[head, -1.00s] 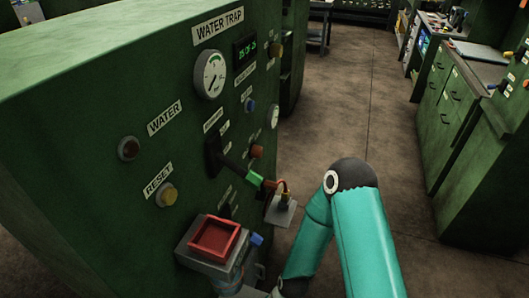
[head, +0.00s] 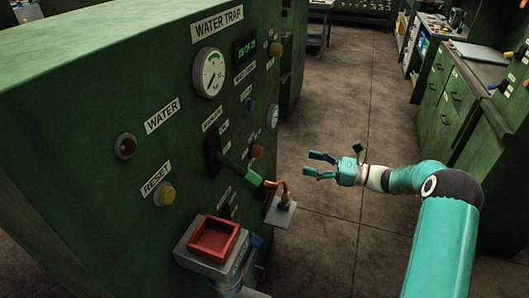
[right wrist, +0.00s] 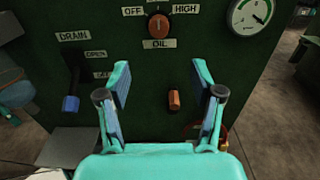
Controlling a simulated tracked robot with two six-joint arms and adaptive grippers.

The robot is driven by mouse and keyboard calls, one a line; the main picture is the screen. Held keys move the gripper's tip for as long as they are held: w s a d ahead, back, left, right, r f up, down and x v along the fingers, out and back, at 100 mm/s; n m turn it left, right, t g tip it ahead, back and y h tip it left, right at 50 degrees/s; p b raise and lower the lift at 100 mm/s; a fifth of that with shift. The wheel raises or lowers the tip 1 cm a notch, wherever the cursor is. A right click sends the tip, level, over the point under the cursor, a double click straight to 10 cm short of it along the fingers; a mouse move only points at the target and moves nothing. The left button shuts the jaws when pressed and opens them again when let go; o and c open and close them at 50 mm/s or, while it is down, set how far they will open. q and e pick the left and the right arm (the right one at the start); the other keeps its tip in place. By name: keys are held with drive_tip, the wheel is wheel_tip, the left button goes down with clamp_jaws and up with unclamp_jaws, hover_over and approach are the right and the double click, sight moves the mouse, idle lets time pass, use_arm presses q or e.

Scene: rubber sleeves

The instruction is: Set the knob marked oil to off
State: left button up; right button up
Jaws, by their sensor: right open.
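The oil knob (right wrist: 158,26) is a round orange-red knob on the green panel in the right wrist view. OFF is printed at its upper left, HIGH at its upper right and OIL below. Its grip stands roughly upright, between OFF and HIGH. In the head view it appears as the orange-brown knob (head: 256,151), with its markings unreadable. My right gripper (head: 314,164) is open and empty, to the right of the panel and apart from the knob. In the right wrist view its spread fingers (right wrist: 160,90) lie below the knob. My left gripper is not seen.
A drain lever with a blue end (right wrist: 71,103) is left of the knob. A small orange part (right wrist: 174,100) sticks out below it, and a gauge (right wrist: 250,15) is at upper right. A red tray (head: 214,238) juts from the cabinet. The floor aisle (head: 335,110) is clear.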

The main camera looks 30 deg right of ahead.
sight(262, 152)
drive_tip(key=p+x, duration=0.3)
drive_tip(key=x, duration=1.2)
drive_tip(key=shift+w+a, duration=0.2)
drive_tip(key=shift+a, duration=0.05)
drive_tip(key=c, duration=1.1)
drive_tip(key=shift+d, duration=0.15)
